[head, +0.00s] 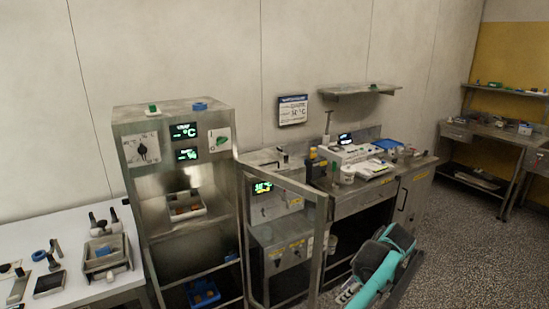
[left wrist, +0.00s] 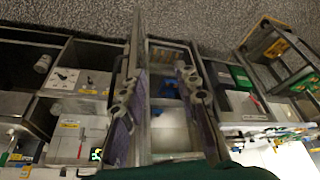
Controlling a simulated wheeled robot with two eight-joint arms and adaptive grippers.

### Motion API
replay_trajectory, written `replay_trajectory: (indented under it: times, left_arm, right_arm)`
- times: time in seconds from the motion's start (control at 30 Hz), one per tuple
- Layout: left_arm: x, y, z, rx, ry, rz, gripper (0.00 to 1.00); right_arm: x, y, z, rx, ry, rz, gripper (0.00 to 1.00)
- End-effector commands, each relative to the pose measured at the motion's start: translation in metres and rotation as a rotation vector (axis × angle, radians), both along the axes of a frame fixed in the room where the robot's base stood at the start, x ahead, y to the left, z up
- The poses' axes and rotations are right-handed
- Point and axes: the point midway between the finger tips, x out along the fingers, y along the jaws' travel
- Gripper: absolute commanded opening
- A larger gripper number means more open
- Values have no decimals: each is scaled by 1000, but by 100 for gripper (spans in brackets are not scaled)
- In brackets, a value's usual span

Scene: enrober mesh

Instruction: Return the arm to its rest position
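A teal and black arm of mine (head: 385,262) shows at the lower right in the head view. My left gripper (head: 347,292) is at its lower left end, small and partly cut off by the frame's bottom edge. In the left wrist view the two fingers of my left gripper (left wrist: 158,86) stand well apart with nothing held between them. Steel cabinet fronts and the speckled floor show beyond the fingers. My right gripper is not in view.
A steel machine (head: 180,190) with green displays stands left of a steel-framed unit (head: 285,215). A steel counter (head: 350,203) carries several instruments. A white table (head: 75,225) holds tools at the left. Speckled floor (head: 460,250) is clear at the right.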

Motion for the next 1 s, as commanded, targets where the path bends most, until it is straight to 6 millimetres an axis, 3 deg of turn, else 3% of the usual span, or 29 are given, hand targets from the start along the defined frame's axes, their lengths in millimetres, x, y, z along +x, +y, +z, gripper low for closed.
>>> replay_trajectory:
  times: [0.33, 0.57, 0.77, 1.0]
  left_arm:
    - [3, 46, 25, -29, 24, -92, 31]
    - [-2, 101, 50, -60, 36, -204, 31]
    - [-27, 179, 75, -93, 28, -369, 31]
    - [-89, 279, 83, -91, -39, -612, 31]
  right_arm:
    - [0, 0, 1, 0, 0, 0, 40]
    - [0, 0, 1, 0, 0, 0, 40]
    - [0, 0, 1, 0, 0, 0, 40]
    - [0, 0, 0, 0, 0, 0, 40]
